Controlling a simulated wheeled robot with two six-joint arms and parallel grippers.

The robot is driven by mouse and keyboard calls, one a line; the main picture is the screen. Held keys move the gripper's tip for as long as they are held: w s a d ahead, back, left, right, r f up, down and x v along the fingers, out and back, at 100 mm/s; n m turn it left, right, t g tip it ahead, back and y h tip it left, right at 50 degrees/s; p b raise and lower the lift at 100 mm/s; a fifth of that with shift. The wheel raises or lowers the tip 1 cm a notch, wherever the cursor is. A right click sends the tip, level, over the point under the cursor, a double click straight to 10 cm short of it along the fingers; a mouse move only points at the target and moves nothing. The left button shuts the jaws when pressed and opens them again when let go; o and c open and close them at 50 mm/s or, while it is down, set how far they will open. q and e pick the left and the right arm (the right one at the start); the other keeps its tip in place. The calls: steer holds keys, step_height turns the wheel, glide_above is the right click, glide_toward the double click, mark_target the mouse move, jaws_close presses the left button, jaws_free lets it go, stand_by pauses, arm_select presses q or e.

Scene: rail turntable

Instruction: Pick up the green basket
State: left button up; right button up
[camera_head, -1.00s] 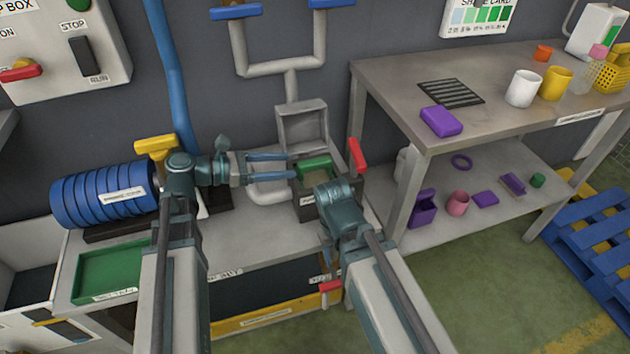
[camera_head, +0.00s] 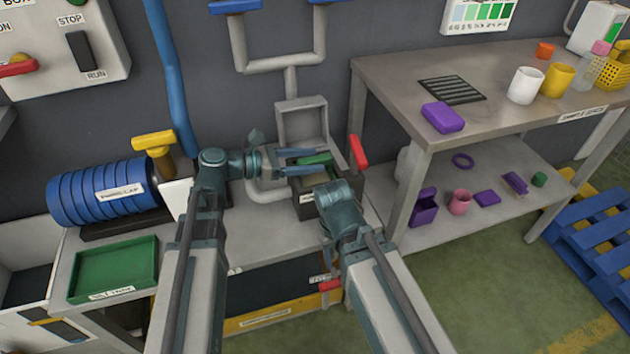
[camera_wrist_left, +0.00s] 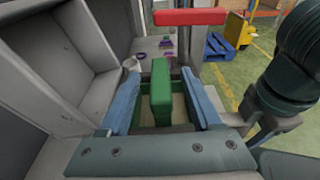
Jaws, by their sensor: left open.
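A green block-like piece (camera_head: 314,162) sits in the mouth of a small dark open box (camera_head: 311,202) with a raised grey lid. It also shows in the left wrist view (camera_wrist_left: 160,88), upright between the two blue fingers. I take it for part of the green basket; its lower part is hidden. My left gripper (camera_head: 325,159) is open, its fingers on both sides of the green piece, with a gap visible on each side. My right gripper is hidden below its wrist near the box's front, so its jaws cannot be made out.
A red handle (camera_head: 357,153) stands right of the box. A green tray (camera_head: 115,270) and a blue ribbed roll (camera_head: 105,195) lie at the left. A grey table (camera_head: 490,75) with cups and a purple block stands at the right.

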mark_target(327, 159)
arm_select(q)
steer(key=b+x, duration=0.1)
steer(key=x, duration=0.3)
steer(key=shift+w+d+f, duration=0.1)
steer(key=shift+d, duration=0.3)
jaws_close()
stand_by(1.0)
